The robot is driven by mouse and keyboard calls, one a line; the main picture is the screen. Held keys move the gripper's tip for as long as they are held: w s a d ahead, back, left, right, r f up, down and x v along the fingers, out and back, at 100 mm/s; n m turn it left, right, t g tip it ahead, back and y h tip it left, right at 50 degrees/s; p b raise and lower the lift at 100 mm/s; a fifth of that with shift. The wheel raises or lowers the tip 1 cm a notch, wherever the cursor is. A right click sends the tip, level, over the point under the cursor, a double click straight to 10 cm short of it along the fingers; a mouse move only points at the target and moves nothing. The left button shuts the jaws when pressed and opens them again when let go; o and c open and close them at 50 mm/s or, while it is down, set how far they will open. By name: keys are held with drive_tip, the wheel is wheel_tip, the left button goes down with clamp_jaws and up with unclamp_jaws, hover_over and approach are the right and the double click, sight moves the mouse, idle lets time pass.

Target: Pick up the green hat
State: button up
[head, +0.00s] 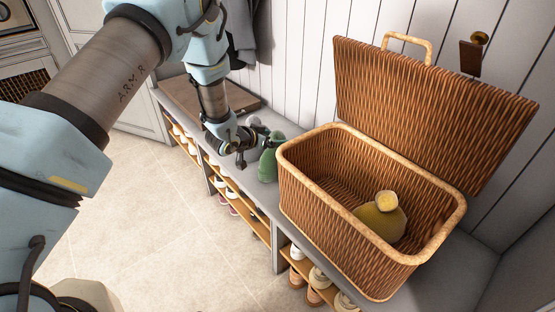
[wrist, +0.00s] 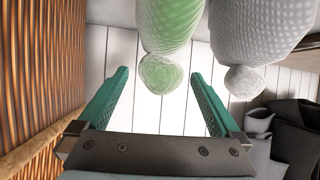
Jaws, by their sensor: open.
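The green hat (head: 268,165) sits on the grey bench just left of the wicker basket, with part of it behind my arm's end. In the wrist view the green hat (wrist: 170,30) hangs into the picture from the top, its pompom (wrist: 160,74) between and beyond my fingers. My gripper (head: 243,160) is beside the green hat. In the wrist view my gripper (wrist: 158,85) has its two teal fingers spread wide, with nothing visibly held. Whether a finger touches the hat I cannot tell.
A white-grey hat (wrist: 260,35) is close beside the green one. The open wicker basket (head: 372,207) stands right of the green hat, with a yellow hat (head: 382,218) inside. A tray (head: 215,98) lies behind on the bench. Shoes (head: 318,278) fill the shelves below.

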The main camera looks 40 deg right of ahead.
drive_tip(key=x, duration=0.5)
drive_tip(key=shift+w+d+r, duration=0.1)
drive_tip(key=shift+w+r, duration=0.05)
clamp_jaws()
idle(0.7)
